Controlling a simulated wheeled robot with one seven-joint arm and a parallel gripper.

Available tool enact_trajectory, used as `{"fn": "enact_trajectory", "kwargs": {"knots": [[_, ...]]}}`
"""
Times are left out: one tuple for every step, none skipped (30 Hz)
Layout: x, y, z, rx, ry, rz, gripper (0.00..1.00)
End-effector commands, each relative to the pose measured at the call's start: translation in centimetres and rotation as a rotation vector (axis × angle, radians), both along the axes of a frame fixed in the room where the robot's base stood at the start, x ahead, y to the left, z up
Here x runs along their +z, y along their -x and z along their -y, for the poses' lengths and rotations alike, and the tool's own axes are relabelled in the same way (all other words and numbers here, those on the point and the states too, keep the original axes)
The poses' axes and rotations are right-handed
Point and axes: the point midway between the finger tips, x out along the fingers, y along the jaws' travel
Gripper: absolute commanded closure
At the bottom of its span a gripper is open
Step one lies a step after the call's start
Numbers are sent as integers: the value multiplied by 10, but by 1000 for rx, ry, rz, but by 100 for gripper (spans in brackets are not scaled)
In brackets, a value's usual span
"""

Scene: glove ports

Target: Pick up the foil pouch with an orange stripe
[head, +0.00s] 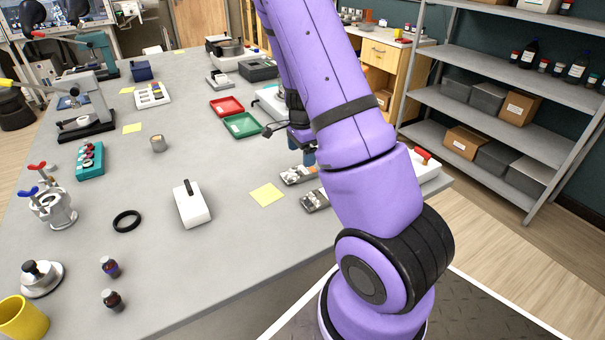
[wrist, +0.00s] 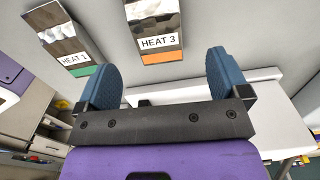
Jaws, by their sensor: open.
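The foil pouch with an orange stripe (wrist: 155,29) lies flat in the upper middle of the wrist view. In the head view two small silvery packets (head: 298,174) lie beside my arm, which hides most of the gripper.
On the grey table (head: 215,268), a yellow square note (head: 267,195) and a white block with a black handle (head: 192,205) lie left of the packets. Red (head: 227,107) and green (head: 242,125) trays lie farther back. A shelf rack (head: 490,135) stands at right.

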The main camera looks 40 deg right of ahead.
Motion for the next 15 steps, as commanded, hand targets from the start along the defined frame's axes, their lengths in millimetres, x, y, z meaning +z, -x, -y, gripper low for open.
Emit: {"fn": "enact_trajectory", "kwargs": {"knots": [[-5, 0, 0, -1, -2, -2, 6], [-7, 1, 0, -2, -1, -1, 6], [-9, 1, 0, -2, -1, -1, 6], [-11, 1, 0, -1, -1, -1, 6], [-12, 1, 0, -1, 0, -1, 6], [-14, 1, 0, 0, 0, -1, 6], [-17, 1, 0, 0, -2, -2, 6], [-20, 1, 0, 0, -2, -2, 6], [-25, 2, 0, -2, -3, -2, 6], [-29, 3, 1, -2, -2, -3, 6], [-34, 4, 1, -2, -2, -3, 6], [-40, 4, 1, -2, -3, -2, 6], [-44, 5, 1, -2, -3, -2, 6], [-48, 4, 2, -1, -2, -2, 6], [-53, 4, 1, -1, -2, -2, 6]]}}
